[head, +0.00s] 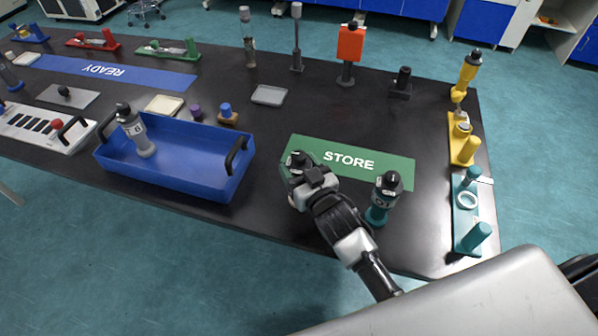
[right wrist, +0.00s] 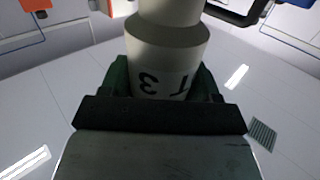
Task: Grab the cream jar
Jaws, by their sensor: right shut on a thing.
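The cream jar (right wrist: 168,48) fills the top middle of the right wrist view, with dark characters that look like "T 3" on its side. My right gripper (right wrist: 163,85) is shut around its body, one finger on each side. In the head view the right gripper (head: 308,182) is at the left end of the green STORE mat (head: 395,170). The jar's black cap (head: 298,159) shows just beyond the fingers. Most of the jar is hidden there, and I cannot tell whether it touches the mat. My left gripper is not in view.
A blue tray (head: 190,160) with a grey jar (head: 135,130) lies to the left. Yellow (head: 462,140) and teal (head: 466,215) fixtures line the right edge. The mat's middle is clear.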

